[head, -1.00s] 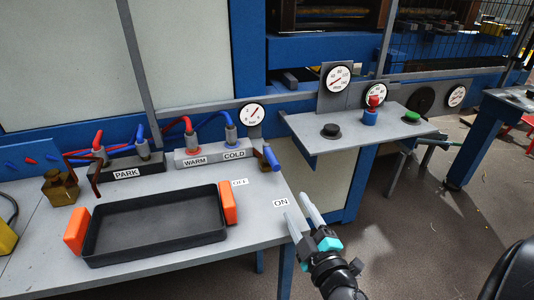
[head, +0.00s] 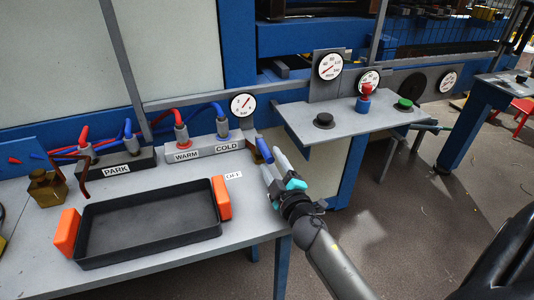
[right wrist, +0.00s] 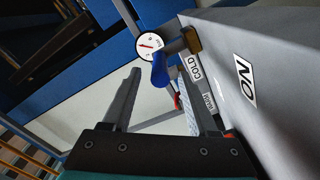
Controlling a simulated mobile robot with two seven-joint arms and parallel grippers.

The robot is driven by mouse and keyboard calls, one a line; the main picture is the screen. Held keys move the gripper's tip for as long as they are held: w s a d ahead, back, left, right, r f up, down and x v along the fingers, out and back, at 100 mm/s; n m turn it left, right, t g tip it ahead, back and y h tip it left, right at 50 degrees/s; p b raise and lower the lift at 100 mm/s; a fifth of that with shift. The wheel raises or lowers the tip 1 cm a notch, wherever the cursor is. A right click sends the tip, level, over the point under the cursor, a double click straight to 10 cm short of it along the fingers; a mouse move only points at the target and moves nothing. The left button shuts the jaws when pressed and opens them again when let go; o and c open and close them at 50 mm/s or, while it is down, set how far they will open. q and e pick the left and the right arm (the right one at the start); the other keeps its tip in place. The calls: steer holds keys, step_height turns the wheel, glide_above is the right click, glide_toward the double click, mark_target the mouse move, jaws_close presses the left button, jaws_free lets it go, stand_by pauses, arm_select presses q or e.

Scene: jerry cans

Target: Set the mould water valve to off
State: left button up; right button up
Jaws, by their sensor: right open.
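The mould water valve has a blue handle (head: 264,149) at the right end of the grey WARM/COLD block. In the right wrist view, the blue handle (right wrist: 160,70) hangs from a brass body (right wrist: 193,40). An OFF label (head: 233,175) lies on the bench. The ON label (right wrist: 245,80) shows in the right wrist view and is hidden by my gripper in the head view. My right gripper (head: 272,162) is open beside the handle. In the right wrist view, the handle appears between and beyond its fingers (right wrist: 158,78); contact is unclear. My left gripper is out of view.
A black tray (head: 150,217) with orange ends stands on the bench. Red and blue hoses run to the WARM/COLD block (head: 205,150) and the PARK block (head: 117,168). A gauge (head: 243,104) stands behind the valve. A button shelf (head: 340,130) is at the right.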

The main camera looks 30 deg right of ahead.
mark_target(267, 154)
steer(key=shift+x, duration=2.1)
steer(key=shift+c, duration=0.2)
jaws_close()
